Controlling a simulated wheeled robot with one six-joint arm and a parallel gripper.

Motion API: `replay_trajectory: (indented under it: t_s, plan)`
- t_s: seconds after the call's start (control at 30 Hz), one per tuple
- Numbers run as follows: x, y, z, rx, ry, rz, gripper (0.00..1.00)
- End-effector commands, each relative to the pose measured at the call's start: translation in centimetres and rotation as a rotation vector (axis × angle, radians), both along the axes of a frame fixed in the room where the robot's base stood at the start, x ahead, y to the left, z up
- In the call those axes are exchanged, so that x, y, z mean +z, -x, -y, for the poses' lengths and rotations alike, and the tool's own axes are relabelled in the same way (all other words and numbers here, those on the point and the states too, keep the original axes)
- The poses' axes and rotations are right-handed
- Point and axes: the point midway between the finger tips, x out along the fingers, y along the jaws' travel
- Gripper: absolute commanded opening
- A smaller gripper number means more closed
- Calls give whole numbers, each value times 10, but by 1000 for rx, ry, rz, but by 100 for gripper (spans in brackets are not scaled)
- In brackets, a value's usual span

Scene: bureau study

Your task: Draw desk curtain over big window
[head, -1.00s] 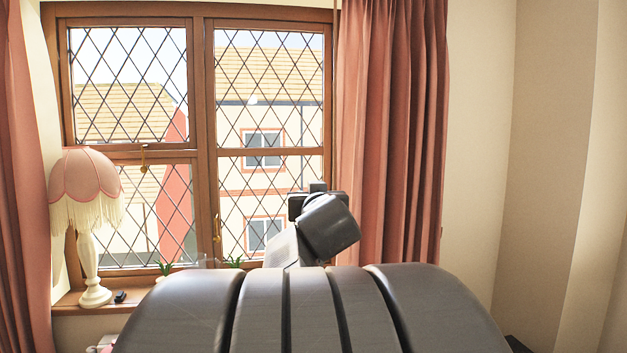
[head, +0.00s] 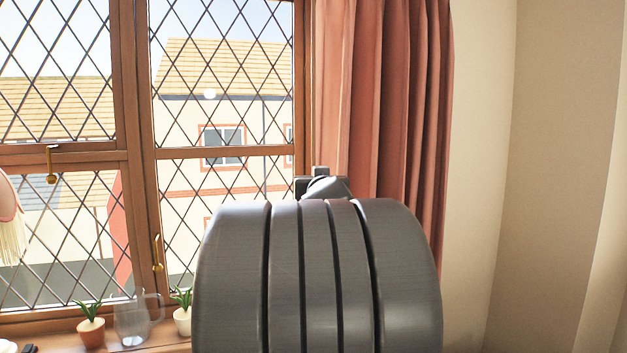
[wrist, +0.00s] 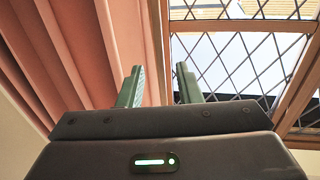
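A pink pleated curtain (head: 385,100) hangs at the right side of the big window (head: 222,110), gathered beside the frame, with the panes left of it uncovered. The curtain (wrist: 88,50) fills the left of the wrist view and the window (wrist: 240,60) the right. My gripper (wrist: 160,85) has its two green fingers apart, with nothing seen held between them. The fingers point towards the strip where curtain edge and window frame meet. I cannot tell whether they touch the cloth. In the head view my arm hides the gripper and the curtain's lower part.
A terracotta plant pot (head: 91,333), a glass jug (head: 133,320) and a white plant pot (head: 183,321) stand on the sill, left of my arm. A fringed lampshade (head: 10,225) shows at the left edge. The wall (head: 480,150) right of the curtain is bare.

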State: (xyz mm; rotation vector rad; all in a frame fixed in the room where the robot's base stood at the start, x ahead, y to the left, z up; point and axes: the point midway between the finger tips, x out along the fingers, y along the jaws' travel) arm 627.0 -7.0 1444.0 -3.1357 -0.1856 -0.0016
Motion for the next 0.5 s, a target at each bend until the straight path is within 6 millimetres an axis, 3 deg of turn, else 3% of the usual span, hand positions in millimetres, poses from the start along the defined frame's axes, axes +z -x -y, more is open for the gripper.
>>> replay_trajectory:
  t_s: [0.2,0.5]
  plan:
    - [-1,-40,-5,0,0,-2,32]
    - [0,-69,-8,0,1,-1,32]
